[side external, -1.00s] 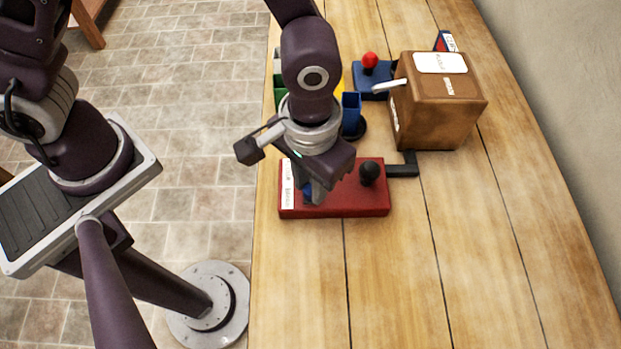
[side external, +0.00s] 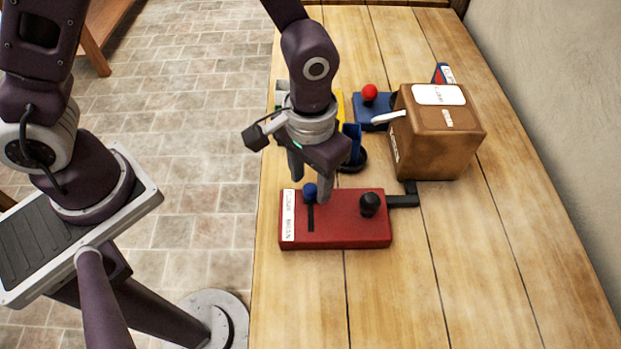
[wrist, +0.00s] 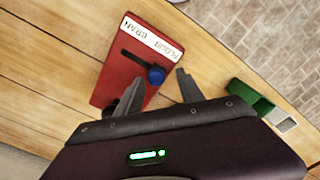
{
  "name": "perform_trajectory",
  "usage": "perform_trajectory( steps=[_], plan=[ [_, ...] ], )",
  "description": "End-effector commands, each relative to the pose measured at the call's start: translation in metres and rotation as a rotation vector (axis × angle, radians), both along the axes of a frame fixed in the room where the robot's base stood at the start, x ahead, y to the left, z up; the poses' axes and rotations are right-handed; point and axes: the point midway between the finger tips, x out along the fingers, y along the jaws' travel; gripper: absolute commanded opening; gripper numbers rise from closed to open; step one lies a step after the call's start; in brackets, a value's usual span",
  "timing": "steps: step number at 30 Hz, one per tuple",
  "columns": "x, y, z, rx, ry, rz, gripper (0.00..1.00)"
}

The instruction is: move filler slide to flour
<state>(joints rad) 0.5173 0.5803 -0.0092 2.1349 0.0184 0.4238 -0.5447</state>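The filler slide is a blue round knob (side external: 310,190) on a dark slot (side external: 311,218) in a red box (side external: 345,236). A white label (side external: 288,216) reads flour and bran. The knob stands at the far end of the slot, beside the word flour. In the wrist view the knob (wrist: 156,75) sits at the right end of its slot, with the empty slot to its left. My gripper (side external: 311,182) is open and empty, just above and beyond the knob. Its two fingers (wrist: 159,92) are spread, with the knob in front of the gap between them, seemingly untouched.
A black knob (side external: 370,204) stands on the red box's right part. A green block (wrist: 250,97) lies to one side. The front table is clear.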

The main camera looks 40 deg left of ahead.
Motion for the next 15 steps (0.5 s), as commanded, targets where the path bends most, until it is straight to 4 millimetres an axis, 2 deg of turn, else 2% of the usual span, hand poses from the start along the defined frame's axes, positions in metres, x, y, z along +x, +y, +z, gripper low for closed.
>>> perform_trajectory(
  steps=[7,15],
  plan=[
    [-0.001,-0.001,0.004,-0.002,0.0,-0.002,0.45],
    [0.0,-0.001,0.056,-0.003,-0.003,-0.001,0.45]
  ],
)
